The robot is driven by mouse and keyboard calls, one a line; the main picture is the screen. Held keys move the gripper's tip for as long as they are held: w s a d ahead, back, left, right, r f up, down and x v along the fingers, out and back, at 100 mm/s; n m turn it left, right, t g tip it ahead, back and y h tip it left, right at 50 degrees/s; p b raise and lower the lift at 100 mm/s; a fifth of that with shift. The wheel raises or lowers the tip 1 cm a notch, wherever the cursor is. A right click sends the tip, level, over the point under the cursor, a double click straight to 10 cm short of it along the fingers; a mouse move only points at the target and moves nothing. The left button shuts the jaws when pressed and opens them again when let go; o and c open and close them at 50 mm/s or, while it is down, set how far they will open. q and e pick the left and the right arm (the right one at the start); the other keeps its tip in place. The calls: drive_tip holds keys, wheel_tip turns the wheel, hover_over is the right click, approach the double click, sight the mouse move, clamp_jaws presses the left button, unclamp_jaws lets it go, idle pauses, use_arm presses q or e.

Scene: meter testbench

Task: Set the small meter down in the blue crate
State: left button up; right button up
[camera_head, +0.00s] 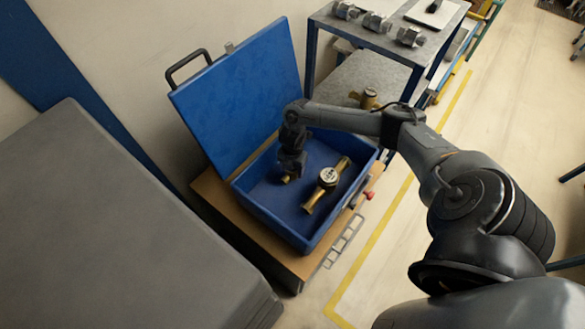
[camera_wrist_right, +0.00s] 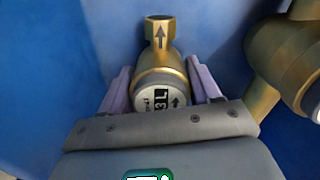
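The blue crate (camera_head: 310,243) stands with its lid (camera_head: 240,85) tipped up behind it. My right gripper (camera_head: 290,172) reaches down into the crate's left rear part. In the right wrist view its two purple fingers (camera_wrist_right: 160,88) lie close against both sides of the small brass meter (camera_wrist_right: 160,65), so it looks shut on it. The small meter's brass end (camera_head: 287,179) shows just below the gripper in the head view. Whether it touches the crate floor I cannot tell. My left gripper is not in view.
A larger brass meter (camera_head: 328,177) lies in the crate to the right; it also shows in the right wrist view (camera_wrist_right: 285,55). A grey shelf (camera_head: 390,45) with several metal fittings stands behind. Another brass part (camera_head: 369,99) sits on its lower level.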

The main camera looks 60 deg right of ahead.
drive_tip(key=o, duration=0.4)
drive_tip(key=shift+c, duration=0.2)
drive_tip(key=shift+r, duration=0.2)
wheel_tip(320, 180, up, 10)
drive_tip(key=shift+r+p, duration=0.2)
drive_tip(key=shift+p, duration=0.5)
drive_tip(key=shift+r, duration=0.6)
drive_tip(key=shift+r+p, duration=0.15)
drive_tip(key=shift+p, duration=0.15)
